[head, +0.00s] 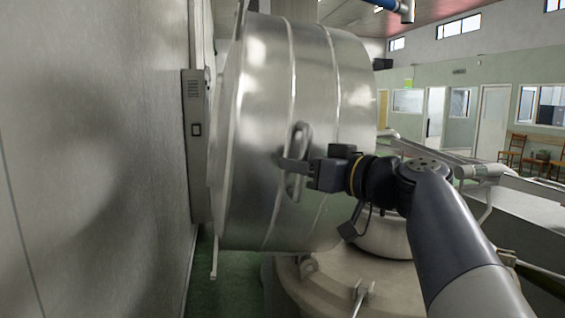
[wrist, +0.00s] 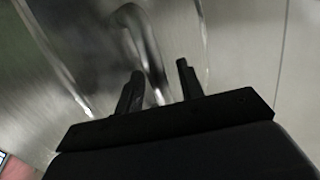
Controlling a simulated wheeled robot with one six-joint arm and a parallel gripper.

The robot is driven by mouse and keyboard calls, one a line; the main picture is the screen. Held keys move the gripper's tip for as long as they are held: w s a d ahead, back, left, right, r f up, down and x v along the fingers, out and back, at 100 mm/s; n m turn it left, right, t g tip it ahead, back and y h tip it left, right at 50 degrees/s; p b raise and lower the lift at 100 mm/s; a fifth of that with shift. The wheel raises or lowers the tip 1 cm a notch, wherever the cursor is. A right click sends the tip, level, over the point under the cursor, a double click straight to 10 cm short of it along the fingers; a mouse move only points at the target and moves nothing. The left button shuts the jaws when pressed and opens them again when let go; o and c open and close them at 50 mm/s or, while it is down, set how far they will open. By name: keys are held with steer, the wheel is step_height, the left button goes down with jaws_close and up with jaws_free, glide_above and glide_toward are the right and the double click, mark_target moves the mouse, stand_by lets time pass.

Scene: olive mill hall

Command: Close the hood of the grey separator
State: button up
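The separator's hood (head: 262,90) is a large shiny metal drum with raised bands, swung up on its side above the grey separator body (head: 335,285). A looped metal handle (head: 303,135) stands out from the hood's wall; it also shows in the wrist view (wrist: 145,35). My gripper (head: 290,163) is at the handle. In the wrist view its two dark fingers (wrist: 160,82) stand apart on either side of the handle's bar, with narrow gaps seeming to show. The fingers look open around the bar, and firm contact is not visible.
A grey wall or panel (head: 90,150) stands close on the left, with a switch box (head: 196,130) beside the hood. Metal machinery (head: 510,205) lies to the right. Chairs (head: 515,150) and doors are far back.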

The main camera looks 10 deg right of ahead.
steer(key=shift+c, duration=0.6)
jaws_close()
